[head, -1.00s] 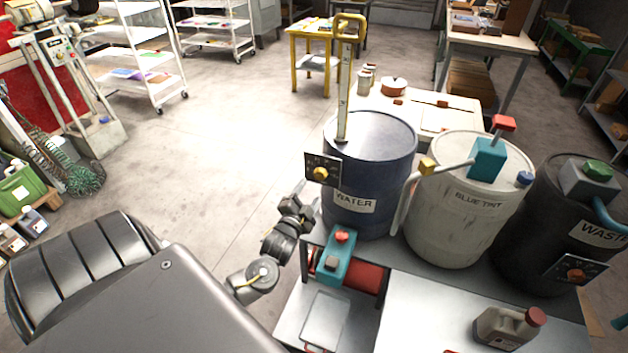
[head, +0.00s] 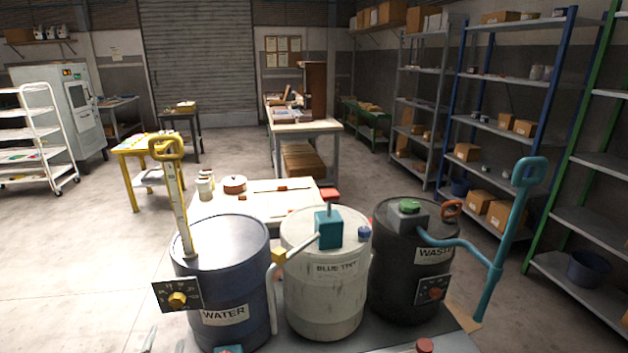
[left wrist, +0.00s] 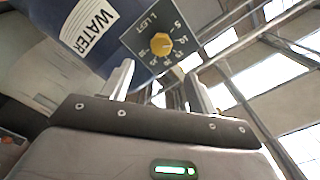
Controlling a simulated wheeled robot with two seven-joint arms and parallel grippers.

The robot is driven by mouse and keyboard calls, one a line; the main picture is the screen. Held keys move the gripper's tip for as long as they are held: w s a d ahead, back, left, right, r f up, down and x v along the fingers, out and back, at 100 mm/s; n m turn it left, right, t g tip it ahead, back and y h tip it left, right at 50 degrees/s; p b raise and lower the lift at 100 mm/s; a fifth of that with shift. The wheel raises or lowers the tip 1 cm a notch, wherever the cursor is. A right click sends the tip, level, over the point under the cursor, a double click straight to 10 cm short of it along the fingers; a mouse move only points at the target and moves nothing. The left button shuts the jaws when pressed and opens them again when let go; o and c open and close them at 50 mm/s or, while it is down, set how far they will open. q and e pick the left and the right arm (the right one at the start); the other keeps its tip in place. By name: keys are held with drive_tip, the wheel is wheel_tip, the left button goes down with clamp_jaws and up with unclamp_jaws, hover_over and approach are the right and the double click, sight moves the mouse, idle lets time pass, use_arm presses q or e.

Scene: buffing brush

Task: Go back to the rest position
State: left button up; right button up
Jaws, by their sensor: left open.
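My left gripper shows in the left wrist view (left wrist: 157,88) with its two fingers apart and nothing between them. In the head view only its tips (head: 164,341) show at the bottom edge, below the dial panel. The blue WATER drum (head: 232,270) stands just to the right of these tips. Its dark dial panel with a yellow knob (head: 177,299) also shows beyond the fingers in the left wrist view (left wrist: 161,44). I cannot tell the exact gap between the fingers and the panel. My right gripper is out of view.
A white BLUE TINT drum (head: 325,290) and a black WASTE drum (head: 400,275) stand right of the WATER drum. A tall teal handle (head: 510,230) rises at the right. A low table (head: 250,205) is behind the drums. Open floor (head: 80,255) lies to the left.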

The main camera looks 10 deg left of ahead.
use_arm(q)
drive_tip(key=s+d+f+n+g+h, duration=0.1)
drive_tip(key=s+f+g, duration=0.25)
drive_tip(key=f, duration=0.75)
drive_tip(key=s+d+f+n+g+h, duration=0.15)
drive_tip(key=s+f, duration=0.35)
drive_tip(key=f, duration=0.7)
drive_tip(key=s+d+f+g+h, duration=0.1)
drive_tip(key=s+f+g, duration=0.25)
drive_tip(key=f, duration=0.75)
drive_tip(key=s+d+f+g, duration=0.2)
drive_tip(key=s+f, duration=0.3)
drive_tip(key=s, duration=0.5)
drive_tip(key=s+d+f+n+g+h, duration=0.1)
drive_tip(key=s+d+f+g, duration=0.2)
drive_tip(key=s, duration=0.7)
drive_tip(key=s+d+f+g+h, duration=0.1)
drive_tip(key=s+d+f+g, duration=0.1)
drive_tip(key=s+d+f, duration=0.4)
drive_tip(key=s+f, duration=0.2)
drive_tip(key=s, duration=0.2)
drive_tip(key=shift+s+n, duration=0.3)
drive_tip(key=shift+n, duration=0.05)
